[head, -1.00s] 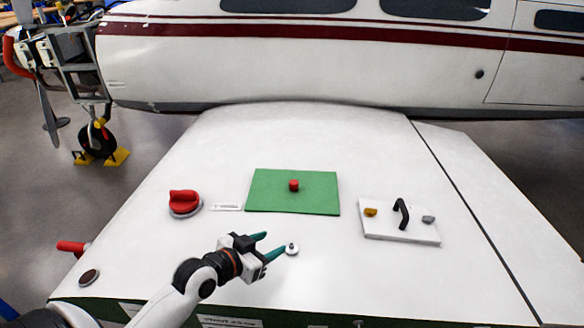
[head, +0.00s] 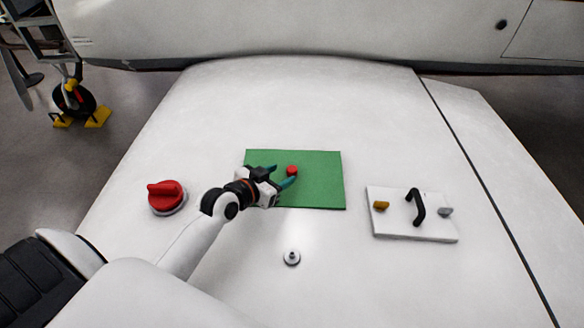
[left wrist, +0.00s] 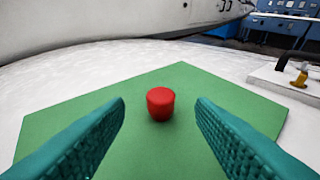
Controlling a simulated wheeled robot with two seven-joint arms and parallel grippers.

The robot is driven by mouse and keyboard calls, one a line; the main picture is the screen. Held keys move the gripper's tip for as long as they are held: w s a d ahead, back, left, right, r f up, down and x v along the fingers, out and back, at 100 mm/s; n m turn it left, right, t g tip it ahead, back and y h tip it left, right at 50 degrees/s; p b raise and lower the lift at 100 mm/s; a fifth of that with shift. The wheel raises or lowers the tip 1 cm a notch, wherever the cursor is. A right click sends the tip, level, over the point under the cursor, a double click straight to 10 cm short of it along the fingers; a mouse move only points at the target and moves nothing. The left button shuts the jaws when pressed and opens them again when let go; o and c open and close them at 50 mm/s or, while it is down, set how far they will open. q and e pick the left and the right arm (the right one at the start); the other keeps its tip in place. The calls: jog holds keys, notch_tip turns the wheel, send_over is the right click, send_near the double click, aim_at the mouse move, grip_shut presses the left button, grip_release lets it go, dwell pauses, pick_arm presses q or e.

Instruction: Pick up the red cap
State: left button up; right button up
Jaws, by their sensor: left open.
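The small red cap (head: 292,170) stands on the green mat (head: 325,185) on the white wing. My left gripper (head: 282,176) is open over the mat, with its teal fingertips close to the cap. In the left wrist view the red cap (left wrist: 160,104) is upright, centred between the two teal fingers (left wrist: 160,118) and a little beyond their tips. There is a visible gap on both sides, and nothing is held. My right gripper is not in view.
A red knob (head: 166,196) is to the left of the mat. A small metal fitting (head: 291,257) stands in front of the mat. A white plate (head: 390,226) with a black handle and two small knobs lies to the right. The fuselage (head: 300,35) borders the wing behind.

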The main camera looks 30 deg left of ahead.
aim_at(290, 170)
pick_arm(q)
jog(key=shift+w+f, duration=0.15)
jog(key=shift+w, duration=0.5)
jog(key=p+x, duration=0.2)
jog(key=x, duration=0.2)
jog(key=shift+w+d, duration=0.15)
jog(key=shift+d, duration=0.05)
jog(key=shift+w+f, duration=0.15)
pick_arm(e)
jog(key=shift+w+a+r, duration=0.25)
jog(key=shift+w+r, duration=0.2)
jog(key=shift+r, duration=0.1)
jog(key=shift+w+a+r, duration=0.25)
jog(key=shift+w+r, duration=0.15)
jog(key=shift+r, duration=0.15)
pick_arm(q)
jog(key=shift+c, duration=0.9)
grip_shut()
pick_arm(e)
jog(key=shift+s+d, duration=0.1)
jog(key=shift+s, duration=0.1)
